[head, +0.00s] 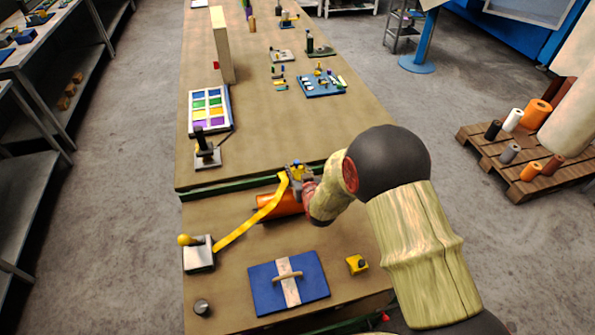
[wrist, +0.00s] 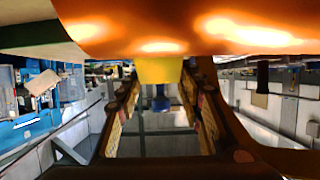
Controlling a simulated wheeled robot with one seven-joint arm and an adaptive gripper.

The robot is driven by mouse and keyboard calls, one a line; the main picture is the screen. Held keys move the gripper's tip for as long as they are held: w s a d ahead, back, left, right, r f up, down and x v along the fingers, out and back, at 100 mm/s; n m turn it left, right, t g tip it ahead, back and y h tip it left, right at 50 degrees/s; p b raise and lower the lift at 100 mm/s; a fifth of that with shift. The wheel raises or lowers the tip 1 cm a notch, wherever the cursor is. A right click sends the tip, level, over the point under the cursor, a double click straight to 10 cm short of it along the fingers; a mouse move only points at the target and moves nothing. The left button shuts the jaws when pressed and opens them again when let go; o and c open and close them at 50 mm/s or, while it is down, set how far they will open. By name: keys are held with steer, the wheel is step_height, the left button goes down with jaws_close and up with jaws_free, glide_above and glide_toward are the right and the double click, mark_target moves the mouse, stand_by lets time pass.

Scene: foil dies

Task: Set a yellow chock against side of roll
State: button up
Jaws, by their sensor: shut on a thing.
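An orange roll (head: 277,206) lies on the near bench, partly hidden by a yellow strip (head: 249,222) and my arm. It fills the top of the wrist view (wrist: 190,28). My gripper (head: 298,172) is at the roll's far side, shut on a small yellow chock, which shows between the fingers in the wrist view (wrist: 157,70) with a dark blue knob below it. The chock appears right against the roll there; I cannot tell if they touch. A second yellow chock (head: 357,265) with a dark knob sits on the bench at the near right.
A white box with a yellow-knobbed lever (head: 198,252) stands at the left, where the strip ends. A blue plate with a handle (head: 262,289) and a grey knob (head: 201,307) lie in front. A black-handled stand (head: 207,152) stands beyond the bench gap.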

steer(key=shift+f+b, duration=0.3)
steer(key=shift+f, duration=0.05)
steer(key=o, duration=1.2)
steer(key=shift+c, duration=0.2)
steer(key=shift+r, duration=0.15)
